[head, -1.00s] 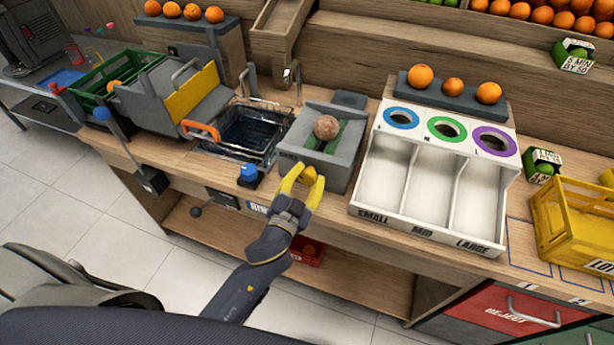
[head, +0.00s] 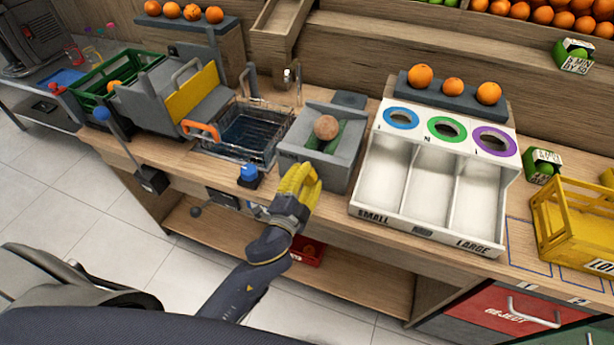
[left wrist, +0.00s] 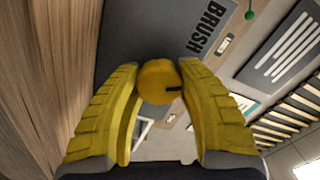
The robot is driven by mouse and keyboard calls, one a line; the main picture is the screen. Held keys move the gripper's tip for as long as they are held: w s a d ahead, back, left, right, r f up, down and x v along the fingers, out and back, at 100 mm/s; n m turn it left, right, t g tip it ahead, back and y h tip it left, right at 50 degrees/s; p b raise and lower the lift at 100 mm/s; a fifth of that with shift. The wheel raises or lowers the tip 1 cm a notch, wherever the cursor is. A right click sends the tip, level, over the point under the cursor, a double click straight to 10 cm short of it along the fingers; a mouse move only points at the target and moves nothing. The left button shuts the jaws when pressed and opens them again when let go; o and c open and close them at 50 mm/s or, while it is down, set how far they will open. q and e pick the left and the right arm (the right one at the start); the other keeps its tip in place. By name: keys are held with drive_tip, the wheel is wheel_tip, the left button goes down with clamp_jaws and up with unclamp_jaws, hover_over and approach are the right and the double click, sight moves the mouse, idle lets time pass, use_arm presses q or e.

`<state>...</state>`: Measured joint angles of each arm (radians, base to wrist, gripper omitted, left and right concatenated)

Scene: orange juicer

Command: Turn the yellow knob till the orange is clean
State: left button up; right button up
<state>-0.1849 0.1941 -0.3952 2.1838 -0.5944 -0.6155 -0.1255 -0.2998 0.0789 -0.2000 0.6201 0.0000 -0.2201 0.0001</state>
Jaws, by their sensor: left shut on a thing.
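The yellow knob (left wrist: 158,82) is round with a dark mark, on the front of the grey brush unit (head: 292,138). In the left wrist view it sits between the two yellow fingers of my left gripper (left wrist: 160,90), which is shut on it. In the head view my left gripper (head: 299,178) is at the unit's front face and hides the knob. The orange (head: 327,127) lies in the unit on green brushes (head: 350,138); its skin looks dull brown. My right gripper is not in view.
A water basin with a wire basket (head: 245,135) is left of the unit, with a blue button (head: 249,172) in front. A white sorting tray (head: 425,190) stands close on the right. A yellow crate (head: 570,235) is further right.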

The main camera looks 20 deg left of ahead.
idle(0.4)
use_arm(q)
drive_tip(key=o, duration=1.3)
drive_tip(key=shift+s, duration=0.1)
drive_tip(key=shift+s+a, duration=0.2)
drive_tip(key=shift+s, duration=2.75)
drive_tip(key=shift+s+a, duration=0.2)
drive_tip(key=shift+s, duration=2.75)
